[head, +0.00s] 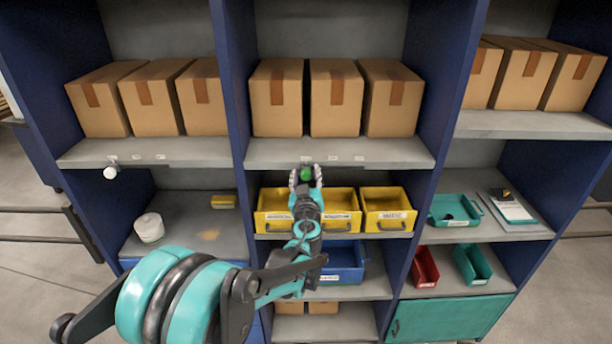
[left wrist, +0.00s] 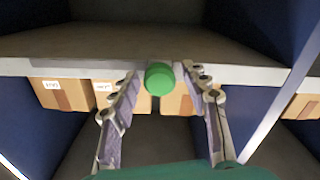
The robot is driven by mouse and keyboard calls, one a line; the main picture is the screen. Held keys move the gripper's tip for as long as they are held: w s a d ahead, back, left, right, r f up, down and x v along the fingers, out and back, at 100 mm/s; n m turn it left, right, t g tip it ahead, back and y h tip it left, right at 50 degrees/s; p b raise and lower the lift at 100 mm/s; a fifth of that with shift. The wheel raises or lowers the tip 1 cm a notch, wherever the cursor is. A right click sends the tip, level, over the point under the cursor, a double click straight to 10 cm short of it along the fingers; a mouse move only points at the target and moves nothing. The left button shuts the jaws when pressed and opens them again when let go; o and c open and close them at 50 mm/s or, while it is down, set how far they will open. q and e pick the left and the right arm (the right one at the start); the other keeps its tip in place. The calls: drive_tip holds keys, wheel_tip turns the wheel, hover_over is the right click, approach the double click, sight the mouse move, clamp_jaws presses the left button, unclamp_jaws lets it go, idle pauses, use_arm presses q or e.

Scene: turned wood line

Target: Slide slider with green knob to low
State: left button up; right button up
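The green knob (head: 306,174) is at the front edge of the middle shelf board, under the cardboard boxes. It is a round green cap in the left wrist view (left wrist: 159,78), in front of the pale shelf edge. My left gripper (head: 305,180) reaches up to it from below. In the left wrist view the fingers (left wrist: 160,84) are spread on either side of the knob, with a gap on each side. The slider's track and any low mark cannot be made out. My right gripper is not in view.
Yellow bins (head: 339,200) stand just below the gripper, with a blue bin (head: 345,262) lower down. Cardboard boxes (head: 335,98) line the shelf above. A white knob (head: 110,172) is on the left bay's shelf edge. Blue uprights (head: 436,80) flank the middle bay.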

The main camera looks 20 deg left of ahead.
use_arm(q)
clamp_jaws()
drive_tip(key=d, duration=0.2)
drive_tip(key=w+d, duration=0.1)
drive_tip(key=d, duration=0.2)
drive_tip(key=w+d+b, duration=0.1)
drive_tip(key=d, duration=0.1)
drive_tip(key=shift+w+d, duration=0.1)
drive_tip(key=shift+d, duration=0.3)
drive_tip(key=shift+o, duration=1.5)
unclamp_jaws()
